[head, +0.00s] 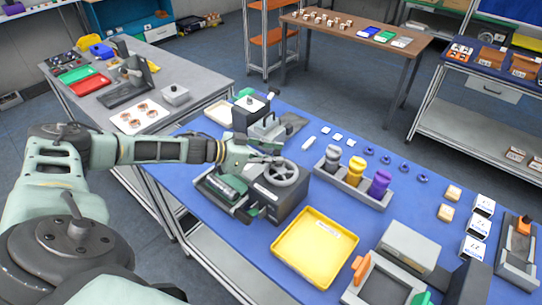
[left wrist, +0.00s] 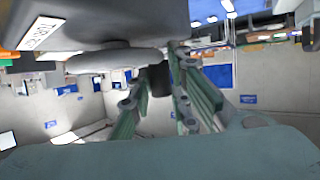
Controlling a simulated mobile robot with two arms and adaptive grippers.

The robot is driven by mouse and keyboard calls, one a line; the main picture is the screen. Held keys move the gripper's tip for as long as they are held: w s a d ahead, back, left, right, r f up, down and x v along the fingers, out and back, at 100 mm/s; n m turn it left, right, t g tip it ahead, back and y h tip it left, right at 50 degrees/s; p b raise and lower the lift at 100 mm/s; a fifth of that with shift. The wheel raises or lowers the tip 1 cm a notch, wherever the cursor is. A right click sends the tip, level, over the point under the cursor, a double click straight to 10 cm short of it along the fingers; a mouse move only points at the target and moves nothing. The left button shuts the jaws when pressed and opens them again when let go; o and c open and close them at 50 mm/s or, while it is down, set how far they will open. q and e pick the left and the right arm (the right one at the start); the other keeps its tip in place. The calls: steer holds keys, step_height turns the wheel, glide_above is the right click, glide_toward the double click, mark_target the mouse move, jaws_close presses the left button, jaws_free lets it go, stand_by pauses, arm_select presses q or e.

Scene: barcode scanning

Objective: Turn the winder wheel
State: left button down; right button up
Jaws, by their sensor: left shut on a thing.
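The winder is a dark box (head: 284,205) on the blue table, with a grey spoked wheel (head: 294,174) on top. The wheel also shows as a pale disc in the left wrist view (left wrist: 105,62). My left gripper (head: 268,153) reaches in from the left to the wheel's far left rim. In the left wrist view its two green fingers (left wrist: 160,82) stand on both sides of a short dark handle (left wrist: 160,78) beside the wheel and are shut on it. The grip contact is partly hidden in the head view. My right gripper is not in view.
A yellow tray (head: 314,270) lies just in front of the winder. A rack (head: 346,188) with grey, yellow and purple spools stands to its right. A dark box with a white top (head: 247,113) and a grey metal block (head: 270,130) stand close behind the gripper.

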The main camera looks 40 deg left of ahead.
arm_select(q)
steer(key=shift+w+d+f+m+g+h, duration=0.1)
steer(key=shift+w+d+m+g+h, duration=0.2)
steer(key=shift+m+g+h, duration=0.4)
steer(key=shift+w+f+m+g+h+b, duration=0.15)
steer(key=shift+m+g+h+b, duration=0.15)
steer(key=shift+m+b, duration=0.15)
steer(key=m+g+h+b, duration=0.1)
steer(key=m+g+b, duration=0.1)
steer(key=b, duration=0.3)
steer(key=w+d+m+g+h+b, duration=0.1)
steer(key=m+g+b, duration=0.1)
steer(key=b, duration=0.4)
steer(key=d+m+g+h+b, duration=0.1)
steer(key=m+g+b, duration=0.2)
steer(key=b, duration=0.3)
steer(key=shift+w+d+f, duration=0.15)
steer(key=shift+w+f, duration=0.1)
steer(key=shift+w, duration=0.05)
steer(key=shift+r+m+g+b, duration=0.2)
steer(key=shift+g+b, duration=0.3)
steer(key=shift+b, duration=0.5)
steer(key=c, duration=1.9)
jaws_free()
steer(key=shift+c, duration=0.2)
steer(key=shift+r, duration=0.1)
steer(key=shift+r, duration=0.1)
